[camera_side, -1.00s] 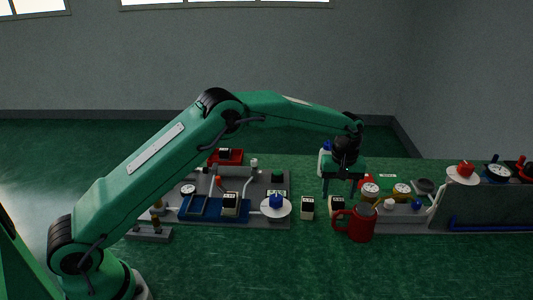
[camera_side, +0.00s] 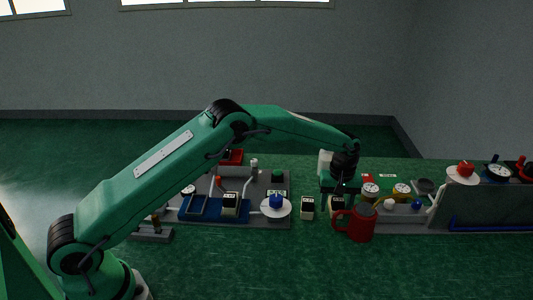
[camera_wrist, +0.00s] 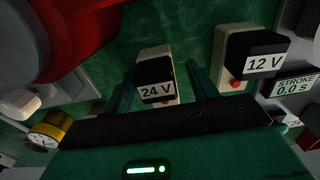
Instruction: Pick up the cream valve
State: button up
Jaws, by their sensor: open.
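A cream valve with a black top labelled 24 V (camera_wrist: 154,54) stands on the green bench, between the two fingers of my gripper (camera_wrist: 160,84) in the wrist view. In the side view this valve (camera_side: 334,211) is partly hidden behind my gripper (camera_side: 339,194) and the red mug. My gripper is open, with one finger on each side of the valve; I cannot tell whether either touches it. A second cream block with a black top labelled 12 V (camera_wrist: 228,45) stands to the right in the wrist view and to the left in the side view (camera_side: 307,208).
A red mug (camera_side: 361,224) stands close at the front right of my gripper. A grey fixture board (camera_side: 270,222) with blue trays and another cream block (camera_side: 230,204) lies left. Gauges (camera_side: 401,190) and a grey panel (camera_side: 490,205) stand right. The front bench is clear.

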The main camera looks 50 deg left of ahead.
jog(key=c, duration=1.2)
jog(key=shift+r, duration=0.2)
notch_tip(320, 180, up, 10)
jog(key=shift+f, duration=0.1)
dwell(0.4)
